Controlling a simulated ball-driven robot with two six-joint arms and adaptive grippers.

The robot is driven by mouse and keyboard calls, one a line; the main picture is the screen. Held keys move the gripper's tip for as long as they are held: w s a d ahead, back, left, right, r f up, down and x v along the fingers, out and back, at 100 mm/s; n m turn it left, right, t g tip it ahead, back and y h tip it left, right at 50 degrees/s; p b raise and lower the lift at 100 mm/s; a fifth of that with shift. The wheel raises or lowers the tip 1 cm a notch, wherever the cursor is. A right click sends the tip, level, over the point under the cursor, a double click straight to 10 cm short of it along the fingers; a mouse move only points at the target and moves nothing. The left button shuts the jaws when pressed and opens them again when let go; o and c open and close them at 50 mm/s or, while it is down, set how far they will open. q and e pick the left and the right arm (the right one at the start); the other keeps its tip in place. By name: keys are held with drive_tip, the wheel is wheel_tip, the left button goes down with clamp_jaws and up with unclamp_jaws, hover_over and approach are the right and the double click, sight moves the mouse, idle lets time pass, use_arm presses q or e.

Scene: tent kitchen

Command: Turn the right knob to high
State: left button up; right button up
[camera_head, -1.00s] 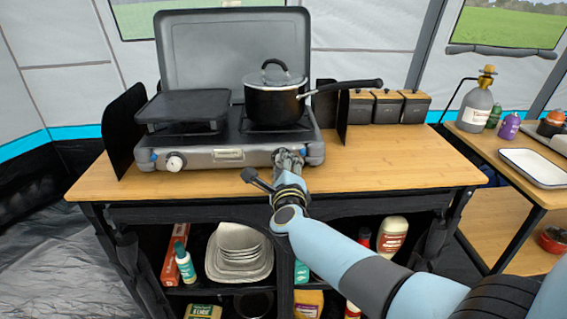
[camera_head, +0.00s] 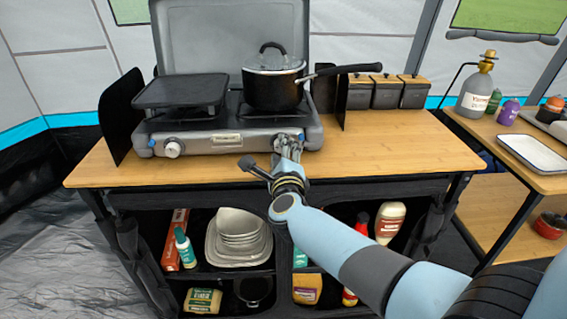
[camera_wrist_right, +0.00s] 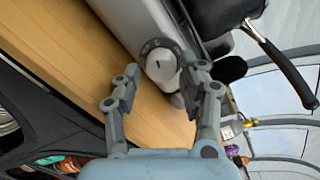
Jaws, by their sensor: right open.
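The grey two-burner stove (camera_head: 215,142) stands on the wooden table top with its lid up. Its right knob (camera_wrist_right: 160,65) shows in the right wrist view as a pale round knob with a short dark mark, on a dark ring on the stove's front. In the head view my gripper hides that knob. My right gripper (camera_head: 289,143) is at the right end of the stove front. In the right wrist view the gripper (camera_wrist_right: 159,77) is open, with its fingers spread to either side of the knob; contact cannot be told. My left gripper is not in view.
The left knob (camera_head: 173,149) is white. A lidded black pot (camera_head: 272,90) sits on the right burner, its handle pointing right. A dark griddle (camera_head: 180,91) covers the left burner. Several canisters (camera_head: 385,95) stand behind right. The table top (camera_head: 400,155) right of the stove is clear.

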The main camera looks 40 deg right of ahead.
drive_tip(key=v, duration=1.1)
drive_tip(key=s+f+n+g+y+b, duration=0.15)
drive_tip(key=s+f+n, duration=0.25)
drive_tip(key=f, duration=0.5)
drive_tip(key=s+a+f+n+y+b, duration=0.15)
drive_tip(key=s+f+n, duration=0.25)
drive_tip(key=f, duration=0.4)
drive_tip(key=s+f+n+g+y+b, duration=0.1)
drive_tip(key=s+f+n+y, duration=0.3)
drive_tip(key=f, duration=0.5)
drive_tip(key=s+f+n+g+b, duration=0.2)
drive_tip(key=s+f+n+g, duration=0.55)
drive_tip(key=s+f, duration=0.7)
drive_tip(key=s+d+f+n+g, duration=0.1)
drive_tip(key=s+f+n+g, duration=0.1)
drive_tip(key=s+n, duration=0.3)
drive_tip(key=s+d+f+n+g, duration=0.1)
drive_tip(key=s+n, duration=0.5)
drive_tip(key=s, duration=0.7)
wheel_tip(320, 180, down, 2)
drive_tip(key=shift+s+f+g+y, duration=0.2)
drive_tip(key=shift+s+g+y, duration=0.15)
drive_tip(key=shift+g, duration=0.25)
